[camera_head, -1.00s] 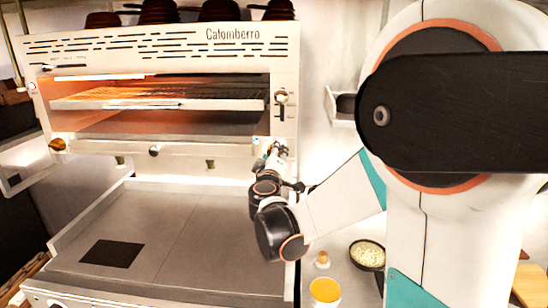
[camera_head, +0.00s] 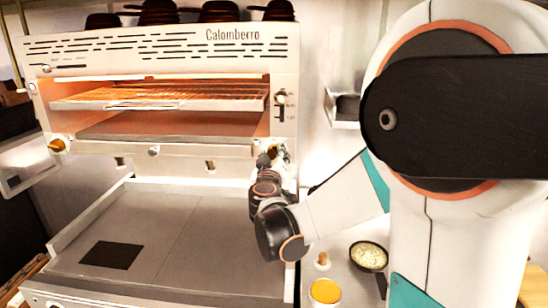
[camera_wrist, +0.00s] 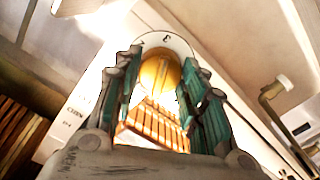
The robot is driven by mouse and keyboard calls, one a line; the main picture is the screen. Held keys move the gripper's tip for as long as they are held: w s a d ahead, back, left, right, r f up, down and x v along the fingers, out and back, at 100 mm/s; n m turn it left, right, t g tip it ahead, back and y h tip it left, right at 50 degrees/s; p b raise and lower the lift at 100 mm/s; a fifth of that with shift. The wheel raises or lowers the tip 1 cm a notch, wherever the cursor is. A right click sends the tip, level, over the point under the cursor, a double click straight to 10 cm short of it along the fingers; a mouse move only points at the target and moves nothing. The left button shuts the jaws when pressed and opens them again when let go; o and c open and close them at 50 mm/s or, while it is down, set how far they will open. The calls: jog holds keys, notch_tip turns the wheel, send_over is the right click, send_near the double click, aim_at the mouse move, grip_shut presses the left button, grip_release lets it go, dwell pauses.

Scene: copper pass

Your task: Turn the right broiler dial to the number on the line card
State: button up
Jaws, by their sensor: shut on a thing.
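The broiler (camera_head: 215,52) stands ahead, marked "Calomberro". Its right dial (camera_wrist: 160,72) is brass and sits between my fingers in the wrist view. A pale ring with dark numerals surrounds it; one near the top looks like a 3, but the pointer position cannot be read. My gripper (camera_wrist: 157,92) is shut on this dial. In the head view my gripper (camera_head: 270,160) is at the broiler's lower right corner and mostly hides the dial. The brass left dial (camera_head: 58,145) is at the lower left corner. I cannot make out a line card in either view.
A flat grey griddle (camera_head: 190,225) lies below the broiler. A lever (camera_head: 280,98) is on the broiler's right panel. Dark pots (camera_head: 218,10) stand on top.

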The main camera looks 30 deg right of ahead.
jog(key=o, duration=1.1)
jog(key=shift+a, duration=0.1)
jog(key=v, duration=1.2)
